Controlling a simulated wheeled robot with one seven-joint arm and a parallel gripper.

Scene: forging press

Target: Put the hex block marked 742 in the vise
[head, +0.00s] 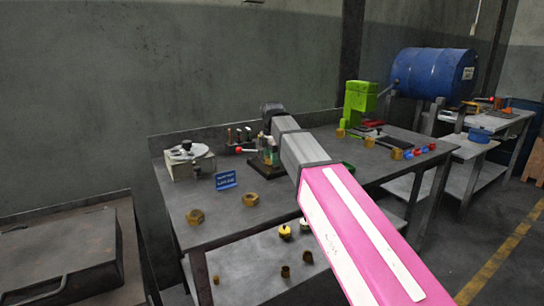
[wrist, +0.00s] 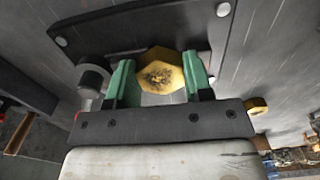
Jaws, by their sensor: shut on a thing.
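A brass-yellow hex block (wrist: 160,72) sits between the green fingers of my gripper (wrist: 160,85) in the wrist view. The fingers press on its two sides, and a dark smudged mark shows on its face, too blurred to read. In the head view my gripper (head: 271,156) is at the vise (head: 262,169), a dark device with a red-knobbed handle on the workbench. My arm and gripper hide much of the vise and the held block there. I cannot tell whether the block touches the vise jaws.
Two loose brass hex blocks (head: 195,216) and (head: 250,199) lie on the bench (head: 225,228) near its front. A blue sign (head: 225,180) and a box with a white-topped device (head: 190,163) stand left of the vise. A green press (head: 358,102) and several coloured pieces are to the right.

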